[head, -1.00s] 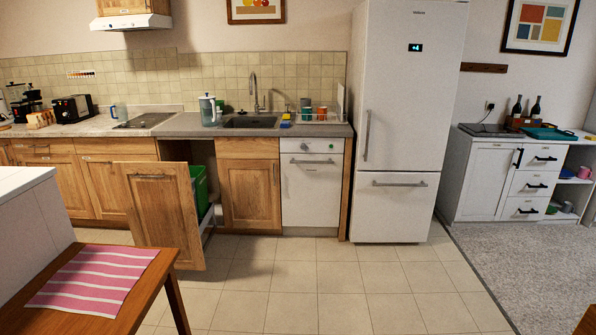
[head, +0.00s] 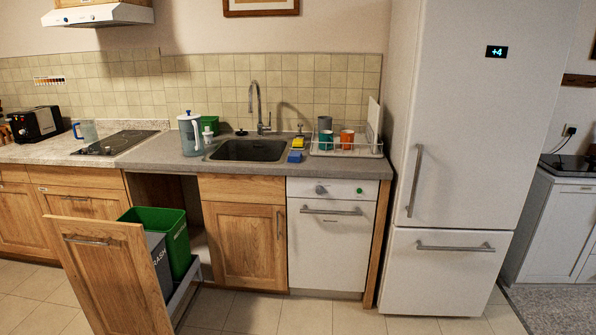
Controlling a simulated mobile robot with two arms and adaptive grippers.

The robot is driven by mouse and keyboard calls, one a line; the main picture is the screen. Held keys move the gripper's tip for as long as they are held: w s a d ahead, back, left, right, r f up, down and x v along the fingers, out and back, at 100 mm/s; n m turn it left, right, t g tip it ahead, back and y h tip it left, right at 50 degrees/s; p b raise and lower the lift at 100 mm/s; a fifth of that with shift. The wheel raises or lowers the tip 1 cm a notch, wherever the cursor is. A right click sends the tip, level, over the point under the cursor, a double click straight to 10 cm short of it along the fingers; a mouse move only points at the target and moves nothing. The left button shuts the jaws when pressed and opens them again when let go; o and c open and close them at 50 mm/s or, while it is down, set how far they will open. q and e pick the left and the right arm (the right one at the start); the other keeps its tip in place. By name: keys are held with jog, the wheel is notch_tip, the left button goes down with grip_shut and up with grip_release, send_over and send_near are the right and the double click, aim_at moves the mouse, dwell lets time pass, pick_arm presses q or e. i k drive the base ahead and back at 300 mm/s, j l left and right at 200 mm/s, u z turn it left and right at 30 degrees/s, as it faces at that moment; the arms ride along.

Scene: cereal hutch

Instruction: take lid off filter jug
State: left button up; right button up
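The filter jug (head: 190,135) stands upright on the grey counter, just left of the sink, in the head view. It has a clear bluish body and a white top with a small dark knob. The lid (head: 188,116) sits on top of the jug. Neither of my grippers is in view.
A pulled-out bin drawer with a wooden front (head: 108,275) and a green bin (head: 168,238) juts into the floor below the jug. The sink (head: 248,150) and a dish rack (head: 345,150) with cups are to the right. The floor before the dishwasher (head: 328,240) is clear.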

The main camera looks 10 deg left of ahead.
aim_at(188, 117)
jog(key=i+u, duration=0.2)
jog(key=i, duration=0.85)
jog(key=i+u, duration=0.2)
jog(key=i, duration=0.85)
